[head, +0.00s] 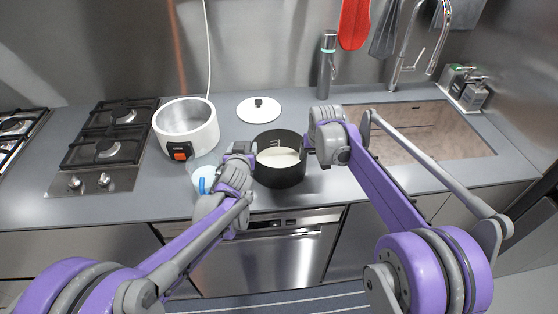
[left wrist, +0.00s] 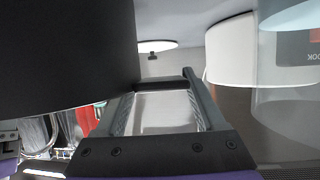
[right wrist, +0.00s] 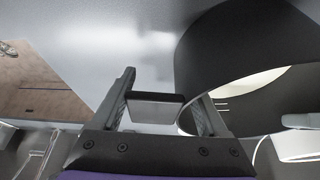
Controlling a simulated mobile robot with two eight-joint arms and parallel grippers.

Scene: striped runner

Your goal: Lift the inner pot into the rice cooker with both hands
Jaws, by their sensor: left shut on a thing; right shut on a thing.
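The inner pot (head: 281,174) is dark with white contents, upright on or just above the counter in the middle of the head view; I cannot tell which. My left gripper (head: 249,158) is shut on the pot's left handle; that handle (left wrist: 163,81) shows between the fingers in the left wrist view. My right gripper (head: 312,150) is shut on the right handle, which shows between the fingers in the right wrist view (right wrist: 155,98). The white rice cooker (head: 203,133) stands open and empty at the back left, with an orange panel on its front.
A white lid (head: 259,110) with a dark knob lies behind the pot. A clear cup (head: 205,178) with a blue mark stands by my left arm, between pot and cooker front. A gas hob (head: 104,146) is at left, a sink (head: 425,132) at right.

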